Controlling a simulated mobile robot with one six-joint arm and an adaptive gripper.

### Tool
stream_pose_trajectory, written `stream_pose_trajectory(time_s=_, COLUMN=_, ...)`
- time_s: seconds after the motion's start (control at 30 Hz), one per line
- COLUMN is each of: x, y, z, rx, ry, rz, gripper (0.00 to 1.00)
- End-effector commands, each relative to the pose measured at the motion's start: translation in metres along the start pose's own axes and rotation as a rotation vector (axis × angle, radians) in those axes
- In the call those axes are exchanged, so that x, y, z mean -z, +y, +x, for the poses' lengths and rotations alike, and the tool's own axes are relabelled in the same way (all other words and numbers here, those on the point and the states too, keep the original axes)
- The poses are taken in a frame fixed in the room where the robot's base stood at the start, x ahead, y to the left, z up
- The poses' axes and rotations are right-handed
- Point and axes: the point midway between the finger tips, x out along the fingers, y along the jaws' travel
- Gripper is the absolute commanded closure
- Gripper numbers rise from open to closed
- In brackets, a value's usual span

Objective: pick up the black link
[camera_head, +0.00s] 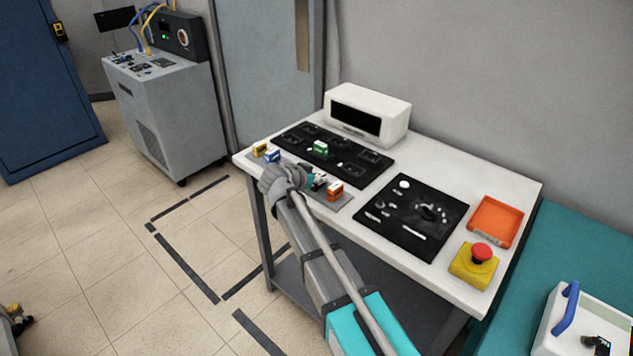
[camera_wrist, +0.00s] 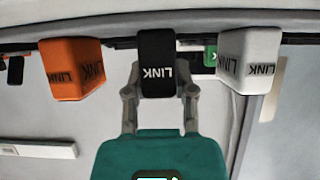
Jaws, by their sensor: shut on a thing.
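The black link (camera_wrist: 157,62), lettered LINK, stands upright between the fingers of my gripper (camera_wrist: 160,88) in the wrist view. The fingers are shut on its two sides. An orange link (camera_wrist: 72,68) stands to its left and a white link (camera_wrist: 250,60) to its right, both apart from the fingers. In the head view my gripper (camera_head: 310,179) is at the front edge of the table, beside the orange link (camera_head: 335,190). My wrist hides part of the row there, and I cannot make out the black link clearly.
The white table (camera_head: 505,190) also bears a black panel (camera_head: 373,166) with a green link (camera_head: 320,148), a second black panel (camera_head: 400,235), a white box (camera_head: 385,103), an orange tray (camera_head: 495,222) and a red stop button (camera_head: 481,252). Yellow (camera_head: 260,149) and blue (camera_head: 272,156) links stand at the left end.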

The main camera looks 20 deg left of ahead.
Motion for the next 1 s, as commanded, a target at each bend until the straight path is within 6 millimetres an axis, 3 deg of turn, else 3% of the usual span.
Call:
stream_pose_trajectory(time_s=0.37, x=0.002, y=0.0, z=-0.001, rx=0.0, ry=0.0, rz=0.0, gripper=1.0)
stream_pose_trajectory(time_s=0.67, x=0.014, y=0.0, z=-0.008, rx=0.0, ry=0.0, rz=0.0, gripper=1.0)
stream_pose_trajectory(time_s=0.87, x=0.03, y=0.0, z=-0.017, rx=0.001, ry=0.0, rz=0.0, gripper=1.0)
stream_pose_trajectory(time_s=1.0, x=0.038, y=0.004, z=-0.036, rx=0.001, ry=0.0, rz=-0.001, gripper=1.0)
